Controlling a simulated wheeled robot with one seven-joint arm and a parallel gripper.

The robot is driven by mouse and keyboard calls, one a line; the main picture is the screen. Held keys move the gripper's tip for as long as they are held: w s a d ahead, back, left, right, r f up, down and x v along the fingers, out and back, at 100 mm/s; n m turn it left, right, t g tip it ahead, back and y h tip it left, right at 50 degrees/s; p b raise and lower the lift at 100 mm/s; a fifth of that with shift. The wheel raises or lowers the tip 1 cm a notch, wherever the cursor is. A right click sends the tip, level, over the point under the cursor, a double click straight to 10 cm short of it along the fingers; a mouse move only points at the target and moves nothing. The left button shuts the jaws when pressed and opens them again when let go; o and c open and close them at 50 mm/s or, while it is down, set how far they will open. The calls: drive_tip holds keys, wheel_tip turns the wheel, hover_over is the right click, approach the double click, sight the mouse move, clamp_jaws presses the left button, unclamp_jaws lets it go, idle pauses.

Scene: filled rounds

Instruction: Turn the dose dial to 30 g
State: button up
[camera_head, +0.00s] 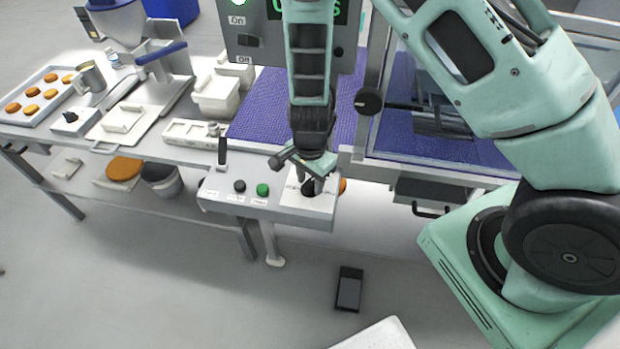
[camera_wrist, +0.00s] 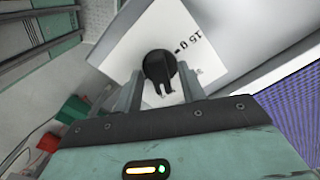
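The dose dial (camera_wrist: 159,66) is a round black knob on a white plate (camera_wrist: 118,48). In the wrist view a "15 g" mark shows upside down on the plate at the dial's upper right; I cannot read a 30 g mark. My gripper (camera_wrist: 160,70) is open, with one finger on each side of the dial; narrow gaps seem to remain, and contact is not clear. In the head view my gripper (camera_head: 312,186) points down at the dial (camera_head: 309,188) at the right end of the control panel, and partly covers it.
The grey panel (camera_head: 225,200) also carries a black button (camera_head: 240,186), a green button (camera_head: 262,189) and an upright black lever (camera_head: 222,152). An orange part (camera_head: 342,185) sits at its right end. A purple belt (camera_head: 257,110) lies behind. Floor in front is mostly clear.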

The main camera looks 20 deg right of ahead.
clamp_jaws()
drive_tip(key=shift+n, duration=0.4)
drive_tip(key=n+b, duration=0.1)
drive_tip(key=n, duration=0.4)
drive_tip(key=n+b, duration=0.1)
drive_tip(key=n, duration=0.5)
drive_tip(key=shift+b, duration=0.3)
idle(0.4)
unclamp_jaws()
